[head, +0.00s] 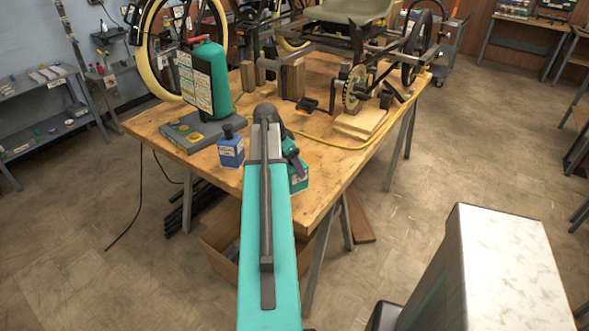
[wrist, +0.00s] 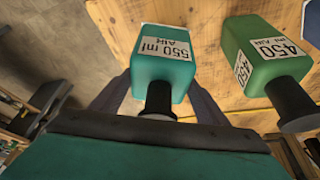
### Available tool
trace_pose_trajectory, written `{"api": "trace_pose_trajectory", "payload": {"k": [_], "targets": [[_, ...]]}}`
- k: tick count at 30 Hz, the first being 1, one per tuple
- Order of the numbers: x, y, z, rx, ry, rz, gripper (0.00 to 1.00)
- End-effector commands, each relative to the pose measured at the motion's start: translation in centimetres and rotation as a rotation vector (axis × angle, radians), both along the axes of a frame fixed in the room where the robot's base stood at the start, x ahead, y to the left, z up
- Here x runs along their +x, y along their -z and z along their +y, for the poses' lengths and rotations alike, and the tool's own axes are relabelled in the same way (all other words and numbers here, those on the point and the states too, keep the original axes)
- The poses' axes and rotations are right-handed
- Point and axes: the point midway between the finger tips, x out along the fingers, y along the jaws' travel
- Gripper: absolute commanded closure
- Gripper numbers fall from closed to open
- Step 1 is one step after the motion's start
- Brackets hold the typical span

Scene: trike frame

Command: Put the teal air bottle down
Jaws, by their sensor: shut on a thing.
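The teal air bottle (wrist: 165,75), with a white label and a black cap, is between my gripper's two fingers (wrist: 162,97) in the wrist view. The gripper is shut on it. The bottle is over the wooden tabletop (wrist: 215,20); whether its base touches the wood cannot be told. In the head view my gripper (head: 291,156) is at the table's near part, partly hidden by my arm. A green-teal bottle body shows just right of the arm there; I cannot tell which bottle it is.
A green bottle (wrist: 262,62) stands close to the right in the wrist view. A blue bottle (head: 231,150) stands left of my arm, by a grey base with a green tank (head: 208,75). A yellow cable (head: 335,145) crosses the table. The trike frame fills the back.

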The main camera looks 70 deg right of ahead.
Motion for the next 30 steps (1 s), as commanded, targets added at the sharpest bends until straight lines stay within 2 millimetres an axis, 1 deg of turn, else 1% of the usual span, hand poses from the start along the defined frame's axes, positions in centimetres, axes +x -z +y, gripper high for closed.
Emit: {"api": "trace_pose_trajectory", "payload": {"k": [4,16,20,27,30], "targets": [[-0.5,0.1,-0.5,0.0,-0.001,0.0,0.81],[-0.5,0.3,-0.5,0.0,-0.001,0.0,0.81],[-0.5,1.0,-0.4,0.002,-0.001,0.0,0.81],[-0.5,3.0,-0.5,0.0,-0.001,0.0,0.81],[-0.5,3.5,-0.5,0.0,-0.001,0.0,0.81]]}}
